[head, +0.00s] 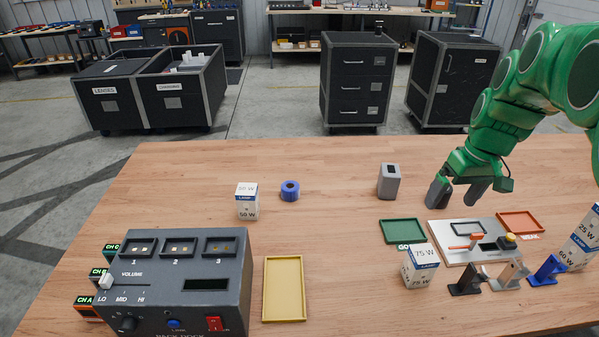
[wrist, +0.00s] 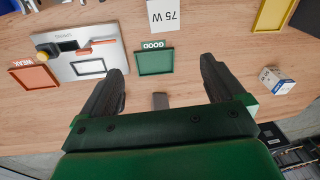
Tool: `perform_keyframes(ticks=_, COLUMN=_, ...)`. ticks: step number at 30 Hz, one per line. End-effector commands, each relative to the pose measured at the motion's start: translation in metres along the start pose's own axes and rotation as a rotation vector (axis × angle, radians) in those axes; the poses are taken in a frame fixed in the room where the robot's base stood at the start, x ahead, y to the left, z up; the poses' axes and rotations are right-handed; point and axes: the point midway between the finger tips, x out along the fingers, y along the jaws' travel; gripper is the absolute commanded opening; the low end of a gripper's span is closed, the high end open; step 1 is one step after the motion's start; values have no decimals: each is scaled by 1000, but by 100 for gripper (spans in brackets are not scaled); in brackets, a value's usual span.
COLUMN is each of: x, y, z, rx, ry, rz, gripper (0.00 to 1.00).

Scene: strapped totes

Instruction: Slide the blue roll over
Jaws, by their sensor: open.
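The blue roll (head: 290,190) stands on the wooden table in the head view, just right of a white and blue lamp box (head: 247,201) and apart from it. I cannot make it out in the wrist view; a finger may hide it. My gripper (head: 458,192) is well to the right of the roll, above the table behind the grey tester board. Its two dark fingers are spread with nothing between them, and it also shows in the wrist view (wrist: 162,80).
A grey holder (head: 389,182) stands between my gripper and the roll. The green GOOD tray (head: 402,232), tester board (head: 470,250), red tray (head: 520,225) and 75 W box (head: 420,266) are at the right. A yellow tray (head: 285,289) and control box (head: 180,285) are in front.

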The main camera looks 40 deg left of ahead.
Motion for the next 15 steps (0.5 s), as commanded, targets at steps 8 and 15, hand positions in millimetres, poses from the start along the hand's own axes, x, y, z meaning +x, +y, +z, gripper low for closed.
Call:
perform_keyframes(ticks=8, x=23, y=-15, z=-63, rx=-141, ry=23, rz=-15, gripper=96)
perform_keyframes(ticks=15, x=44, y=-33, z=-114, rx=-264, ry=46, rz=-28, gripper=96)
